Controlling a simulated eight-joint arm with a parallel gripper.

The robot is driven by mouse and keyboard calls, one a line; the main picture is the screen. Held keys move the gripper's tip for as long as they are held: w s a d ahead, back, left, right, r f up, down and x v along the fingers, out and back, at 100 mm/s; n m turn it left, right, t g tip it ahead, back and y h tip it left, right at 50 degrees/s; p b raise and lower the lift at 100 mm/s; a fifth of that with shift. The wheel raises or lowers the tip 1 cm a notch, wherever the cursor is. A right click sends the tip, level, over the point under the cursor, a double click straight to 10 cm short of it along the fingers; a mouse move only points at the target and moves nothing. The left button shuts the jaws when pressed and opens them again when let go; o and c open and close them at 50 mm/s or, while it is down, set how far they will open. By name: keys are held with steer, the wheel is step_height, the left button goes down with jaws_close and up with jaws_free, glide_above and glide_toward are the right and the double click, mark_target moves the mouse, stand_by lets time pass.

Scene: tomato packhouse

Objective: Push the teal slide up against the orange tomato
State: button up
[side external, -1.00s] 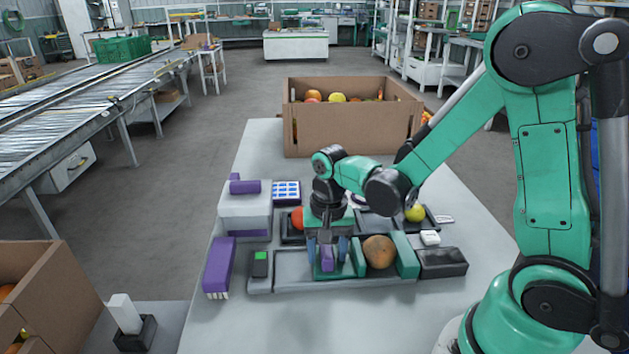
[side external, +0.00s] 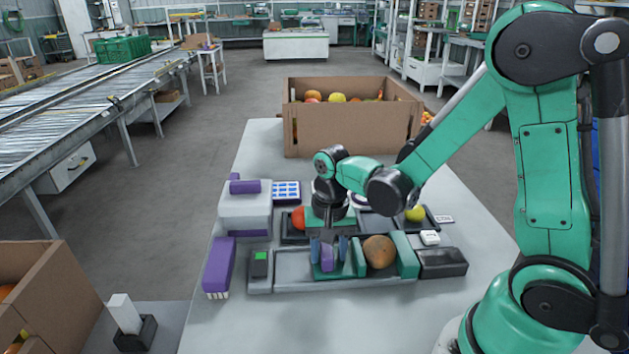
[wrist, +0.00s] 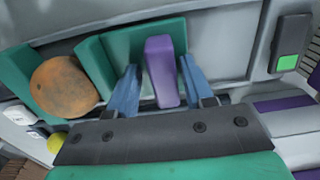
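The teal slide (side external: 359,256) has an upright plate and a purple handle (side external: 327,258). It sits in a grey track on the table. The orange tomato (side external: 379,251), brownish orange, lies between the slide's plate and a teal end block (side external: 405,255). In the wrist view the slide's plate (wrist: 97,66) stands right beside the tomato (wrist: 63,87); I cannot tell for sure whether they touch. My gripper (wrist: 161,88) points down over the slide, its blue fingers open on either side of the purple handle (wrist: 161,72). A gap shows between the left finger and the handle.
The grey track (side external: 290,266) has bare room left of my gripper, up to a box with a green button (side external: 260,263). A black block (side external: 442,263) is at its right end. Behind are a red tomato (side external: 298,218) and a yellow one (side external: 415,213). A cardboard crate (side external: 352,132) stands farther back.

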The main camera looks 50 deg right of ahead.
mark_target(326, 247)
steer(key=shift+w+f, duration=0.15)
steer(key=shift+w, duration=0.1)
stand_by(0.4)
steer(key=shift+a+r, duration=0.1)
steer(key=shift+r, duration=2.15)
steer(key=shift+r, duration=0.1)
step_height(326, 247, up, 7)
steer(key=shift+s, duration=0.1)
steer(key=n+t, duration=0.2)
steer(key=n, duration=0.1)
steer(key=s+a+n+t, duration=0.1)
steer(key=n+t, duration=0.1)
steer(key=n, duration=0.1)
steer(key=s+n+t, duration=0.1)
steer(key=n+t, duration=0.2)
steer(key=shift+s+a, duration=0.2)
steer(key=shift+a, duration=0.2)
